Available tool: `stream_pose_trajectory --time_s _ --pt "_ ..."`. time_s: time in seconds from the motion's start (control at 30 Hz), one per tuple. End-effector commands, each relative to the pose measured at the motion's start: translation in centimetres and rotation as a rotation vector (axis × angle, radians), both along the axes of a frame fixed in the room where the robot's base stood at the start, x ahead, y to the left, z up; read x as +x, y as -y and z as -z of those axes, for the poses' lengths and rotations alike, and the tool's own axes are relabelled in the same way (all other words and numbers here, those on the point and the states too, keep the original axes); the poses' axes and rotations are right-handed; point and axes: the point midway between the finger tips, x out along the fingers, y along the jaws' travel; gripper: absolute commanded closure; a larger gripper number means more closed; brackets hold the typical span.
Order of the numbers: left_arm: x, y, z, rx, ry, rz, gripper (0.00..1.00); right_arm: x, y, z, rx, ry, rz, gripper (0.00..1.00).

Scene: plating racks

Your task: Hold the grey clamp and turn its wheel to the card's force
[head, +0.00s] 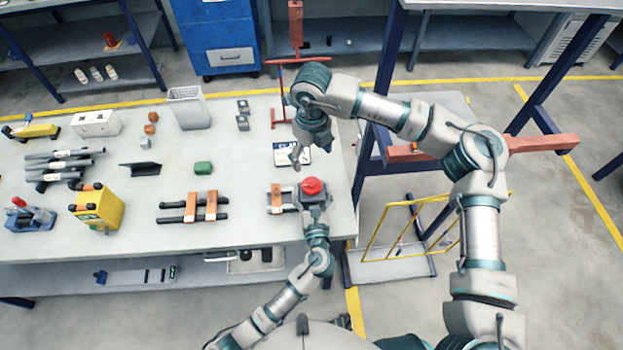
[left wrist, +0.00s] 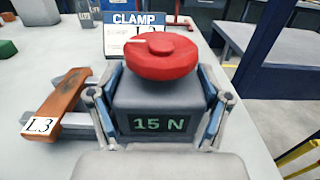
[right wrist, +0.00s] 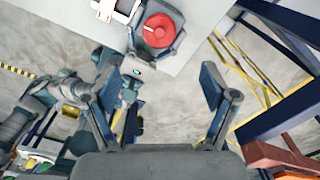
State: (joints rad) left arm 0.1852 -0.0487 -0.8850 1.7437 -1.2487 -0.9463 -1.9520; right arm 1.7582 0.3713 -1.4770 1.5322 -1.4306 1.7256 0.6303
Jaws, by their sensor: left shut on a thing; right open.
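The grey clamp (left wrist: 135,100) has a red wheel (left wrist: 162,57) on top and a display reading 15 N in the left wrist view. My left gripper (head: 315,207) is shut on the clamp body, one finger on each side. The card (left wrist: 127,20) headed CLAMP stands behind the clamp; its lower line is partly hidden by the wheel and I cannot read it fully. My right gripper (right wrist: 160,82) is open and empty. In the head view it hangs near the card, above and apart from the wheel (head: 312,186). The wheel's white mark shows at its upper left in the right wrist view.
An orange block (left wrist: 65,100) labelled L3 lies on grey bars just left of the clamp. Similar bars and blocks (head: 192,207) lie farther left on the white table (head: 235,232). The table's right edge is close to the clamp. A blue post (head: 366,150) stands beyond it.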

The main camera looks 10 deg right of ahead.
Motion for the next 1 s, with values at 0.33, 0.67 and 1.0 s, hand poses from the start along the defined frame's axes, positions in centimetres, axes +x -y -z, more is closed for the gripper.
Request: stream_pose_trajectory --time_s 0.33,0.67,1.0 --pt "0.0 0.0 0.0 -0.001 0.001 0.001 0.88 -0.1 -0.1 -0.1 0.002 0.000 -0.746 0.15" --pt "0.0 0.0 0.0 -0.001 0.001 0.001 0.88 -0.1 0.0 1.8 0.001 -0.003 -0.901 0.15" --pt "0.0 0.0 0.0 -0.001 0.001 0.001 0.88 -0.1 0.0 8.8 0.001 -0.003 -0.897 0.15"
